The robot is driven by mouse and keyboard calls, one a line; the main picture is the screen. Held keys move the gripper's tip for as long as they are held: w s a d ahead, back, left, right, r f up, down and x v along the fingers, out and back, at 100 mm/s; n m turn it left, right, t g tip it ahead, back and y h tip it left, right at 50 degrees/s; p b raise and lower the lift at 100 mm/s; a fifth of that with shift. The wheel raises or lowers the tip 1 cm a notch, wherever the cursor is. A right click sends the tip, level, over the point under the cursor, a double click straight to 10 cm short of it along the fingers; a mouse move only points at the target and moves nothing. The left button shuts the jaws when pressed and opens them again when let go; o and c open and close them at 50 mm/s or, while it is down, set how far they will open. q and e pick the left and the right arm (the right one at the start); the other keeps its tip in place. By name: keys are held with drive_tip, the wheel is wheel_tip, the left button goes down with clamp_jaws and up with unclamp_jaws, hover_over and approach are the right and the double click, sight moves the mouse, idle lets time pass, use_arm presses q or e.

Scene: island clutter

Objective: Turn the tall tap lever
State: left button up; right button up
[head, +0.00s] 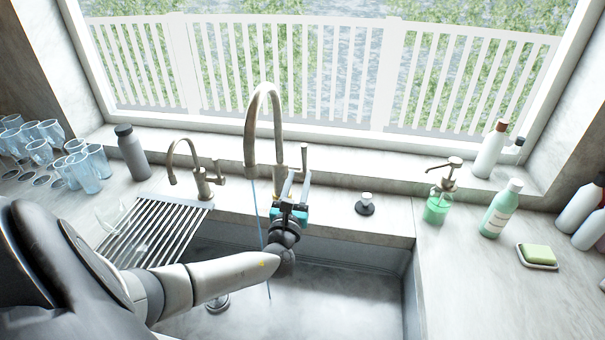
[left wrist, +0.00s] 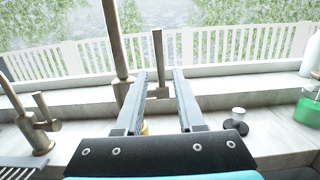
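The tall tap (head: 264,100) stands behind the sink with its spout arched high. Its lever (head: 304,158) stands upright on the right side of the tap. A thin blue stream (head: 258,215) hangs below the spout. My left gripper (head: 296,180) is in front of the lever, over the sink's back edge. In the left wrist view the two fingers (left wrist: 160,75) are apart and nothing is clamped between them. The lever (left wrist: 158,55) shows upright between the fingertips, seemingly just beyond them; contact cannot be told. My right gripper is not in view.
A small tap (head: 200,182) and drying rack (head: 155,235) are left of the tall tap. A black-based knob (head: 366,204) and green soap dispenser (head: 438,205) are to the right. Glasses (head: 85,170) and a grey bottle (head: 131,152) stand at left. The sink (head: 340,290) is open below.

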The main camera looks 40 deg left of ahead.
use_arm(q)
drive_tip(key=shift+s+d+f+t+y, duration=0.1)
drive_tip(key=shift+s+f+t+y, duration=0.15)
drive_tip(key=shift+f+t, duration=0.25)
clamp_jaws()
idle(1.5)
drive_tip(key=shift+w+a+r+g+h, duration=0.1)
drive_tip(key=shift+w+r+g+h, duration=0.15)
drive_tip(key=shift+r+g, duration=0.2)
drive_tip(key=shift+w+a+r+g+h, duration=0.1)
drive_tip(key=shift+w+r+g+h, duration=0.1)
drive_tip(key=shift+r+g, duration=0.25)
